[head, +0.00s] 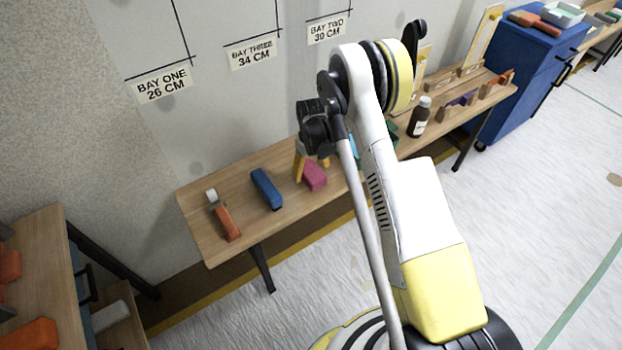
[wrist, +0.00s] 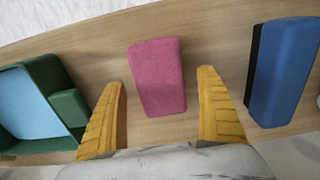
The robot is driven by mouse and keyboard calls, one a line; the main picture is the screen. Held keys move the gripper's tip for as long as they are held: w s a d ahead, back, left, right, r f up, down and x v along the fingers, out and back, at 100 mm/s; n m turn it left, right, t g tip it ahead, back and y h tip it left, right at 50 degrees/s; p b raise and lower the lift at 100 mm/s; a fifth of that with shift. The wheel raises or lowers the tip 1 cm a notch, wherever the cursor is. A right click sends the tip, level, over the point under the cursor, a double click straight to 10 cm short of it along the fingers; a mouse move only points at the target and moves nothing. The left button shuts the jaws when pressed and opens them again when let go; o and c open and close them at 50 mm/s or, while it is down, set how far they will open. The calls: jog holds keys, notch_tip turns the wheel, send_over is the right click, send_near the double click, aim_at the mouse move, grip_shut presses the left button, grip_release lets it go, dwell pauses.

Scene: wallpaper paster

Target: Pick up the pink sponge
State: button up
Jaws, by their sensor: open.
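The pink sponge (head: 314,175) lies on the wooden bench (head: 205,232), partly hidden behind my gripper in the head view. In the wrist view the pink sponge (wrist: 157,76) lies flat, ahead of and roughly between my two yellow fingers. My gripper (wrist: 160,105) is open and empty, with one finger on each side of the sponge's near end. Clear bench shows between each finger and the sponge. In the head view my gripper (head: 311,165) points down over the bench.
A blue block (head: 267,188) lies left of the sponge; in the wrist view it is at right (wrist: 284,72). A green tray (wrist: 72,85) with a light blue inside is at left there.

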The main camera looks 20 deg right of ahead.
aim_at(314, 171)
jog(key=shift+f, duration=0.4)
jog(key=shift+r, duration=0.1)
jog(key=c, duration=1.2)
jog(key=shift+o, duration=0.2)
jog(key=shift+r, duration=0.1)
jog(key=shift+r+p, duration=0.45)
jog(key=shift+r, duration=0.15)
jog(key=r, duration=0.1)
jog(key=r+p, duration=0.1)
jog(key=d+r+p, duration=0.1)
jog(key=r, duration=0.1)
jog(key=shift+s, duration=0.35)
jog(key=s+d+r+p, duration=0.4)
jog(key=s+d+r, duration=0.1)
jog(key=d, duration=0.3)
jog(key=shift+s+d+r, duration=0.15)
jog(key=shift+s+r, duration=0.2)
jog(key=shift+s, duration=0.4)
